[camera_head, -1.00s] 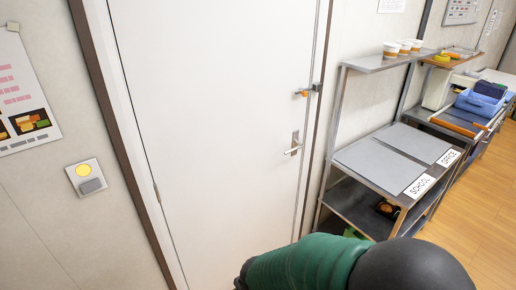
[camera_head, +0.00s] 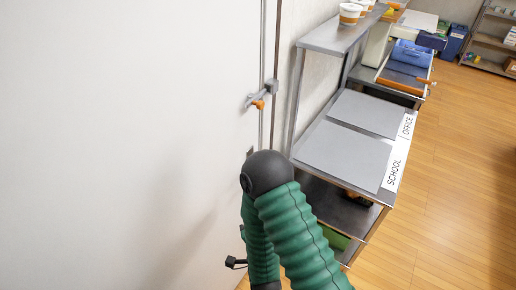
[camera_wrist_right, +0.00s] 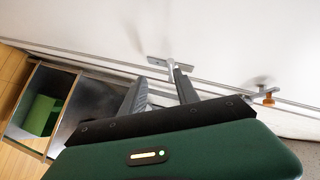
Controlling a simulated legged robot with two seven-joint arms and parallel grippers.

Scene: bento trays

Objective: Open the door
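The white door (camera_head: 130,130) fills the left of the head view and looks shut. Its lever handle (camera_wrist_right: 171,68) and plate show in the wrist view; my right arm mostly hides them in the head view. My right gripper (camera_wrist_right: 159,76) is open, its two dark fingers pointing at the door. The lever's end is close to the right-hand fingertip; I cannot tell whether they touch. A latch with an orange knob (camera_head: 258,103) sits higher at the door's edge. The knob also shows in the wrist view (camera_wrist_right: 268,101). My left gripper is not in view.
A metal shelf unit (camera_head: 333,36) stands right of the door, close to my right arm, with paper cups (camera_head: 350,13) on top. The wooden floor (camera_head: 465,170) on the right is clear.

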